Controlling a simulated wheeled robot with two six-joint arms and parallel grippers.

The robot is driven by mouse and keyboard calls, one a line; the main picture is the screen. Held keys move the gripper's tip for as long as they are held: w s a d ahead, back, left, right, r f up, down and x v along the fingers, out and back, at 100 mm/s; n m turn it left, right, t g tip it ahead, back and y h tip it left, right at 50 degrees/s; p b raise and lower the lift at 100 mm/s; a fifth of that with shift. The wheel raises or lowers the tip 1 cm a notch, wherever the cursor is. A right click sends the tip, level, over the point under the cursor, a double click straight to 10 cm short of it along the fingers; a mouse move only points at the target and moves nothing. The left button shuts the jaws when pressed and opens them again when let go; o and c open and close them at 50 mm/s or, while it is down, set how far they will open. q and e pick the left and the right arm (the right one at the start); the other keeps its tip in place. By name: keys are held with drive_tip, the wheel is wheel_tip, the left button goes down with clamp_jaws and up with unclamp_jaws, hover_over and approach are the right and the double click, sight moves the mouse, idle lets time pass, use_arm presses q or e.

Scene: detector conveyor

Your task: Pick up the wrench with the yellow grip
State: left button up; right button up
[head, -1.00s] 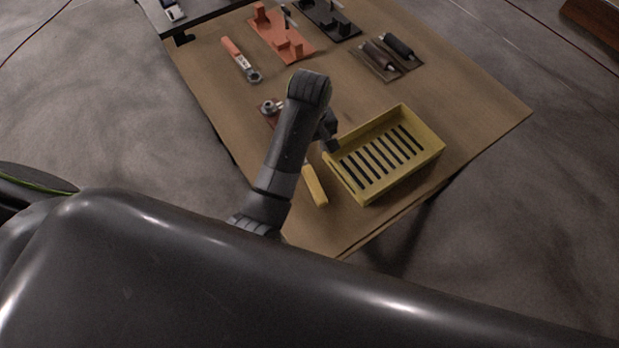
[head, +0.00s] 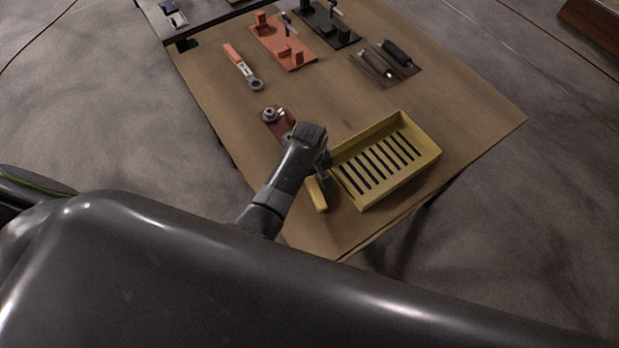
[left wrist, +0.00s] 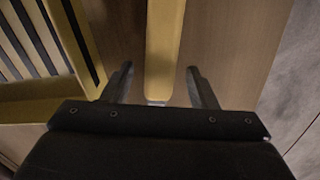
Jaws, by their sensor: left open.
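The yellow grip (head: 318,196) of a wrench lies on the brown work surface, just left of the yellow slotted tray. My left gripper (head: 325,175) is low over the grip's upper end in the head view, and my arm hides the rest of that wrench. In the left wrist view the yellow grip (left wrist: 164,45) runs between the two open fingers of my left gripper (left wrist: 160,70), with a gap on each side. A small bit of metal shows at the grip's near end. My right gripper is not in view.
The yellow tray (head: 425,154) stands close on the right. A wrench with an orange grip (head: 236,58) lies farther back. A brown piece with a metal ring (head: 269,114) lies behind my arm. An orange fixture (head: 292,60) and dark rollers (head: 398,50) are at the back.

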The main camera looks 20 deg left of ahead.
use_arm(q)
drive_tip(key=shift+f, duration=0.2)
drive_tip(key=shift+r, duration=0.1)
clamp_jaws()
idle(0.4)
